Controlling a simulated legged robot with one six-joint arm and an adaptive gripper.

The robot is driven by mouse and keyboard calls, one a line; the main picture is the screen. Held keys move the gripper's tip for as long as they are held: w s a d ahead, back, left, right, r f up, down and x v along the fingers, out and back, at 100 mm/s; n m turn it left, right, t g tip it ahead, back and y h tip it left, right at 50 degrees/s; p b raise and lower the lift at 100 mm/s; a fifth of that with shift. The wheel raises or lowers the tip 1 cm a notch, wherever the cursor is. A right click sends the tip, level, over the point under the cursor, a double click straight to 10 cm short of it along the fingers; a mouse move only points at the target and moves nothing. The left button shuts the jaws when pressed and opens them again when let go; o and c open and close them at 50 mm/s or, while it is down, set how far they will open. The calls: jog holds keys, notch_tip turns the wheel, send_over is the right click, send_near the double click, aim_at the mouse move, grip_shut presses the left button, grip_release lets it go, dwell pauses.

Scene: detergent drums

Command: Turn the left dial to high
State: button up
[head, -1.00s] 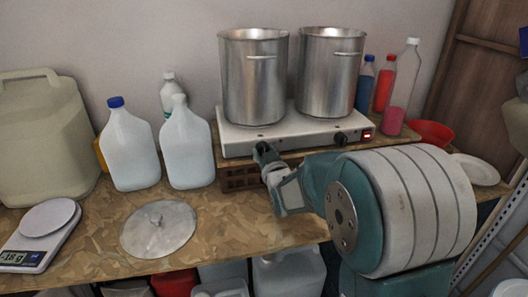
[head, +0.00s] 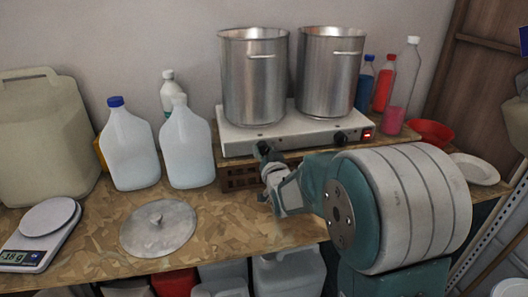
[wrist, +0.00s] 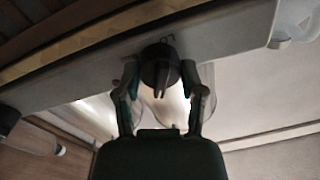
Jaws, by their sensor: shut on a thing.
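The hot plate (head: 300,132) is a pale two-burner unit with two dials on its front face. My gripper (head: 263,150) is at the left dial, which it mostly hides in the head view. In the wrist view the dark round left dial (wrist: 160,66) sits between the two fingers of my gripper (wrist: 162,80), which are shut on its sides. A raised grip bar on the dial points down in that picture. The right dial (head: 341,138) is black and uncovered, left of a red indicator (head: 367,134).
Two tall steel pots (head: 254,78) (head: 329,72) stand on the hot plate. White jugs (head: 131,150) (head: 187,152), a round metal lid (head: 158,228) and a scale (head: 42,235) are to the left. Bottles (head: 401,85) and a red bowl (head: 431,132) are at right.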

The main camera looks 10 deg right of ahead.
jog(key=m, duration=0.4)
jog(key=shift+m, duration=0.4)
jog(key=shift+f+m+h, duration=0.1)
jog(key=shift+m+h, duration=0.2)
jog(key=shift+m, duration=1.6)
jog(key=o, duration=1.2)
jog(key=shift+d, duration=0.1)
jog(key=shift+c, duration=0.2)
jog(key=s, duration=1.2)
jog(key=shift+f, duration=0.4)
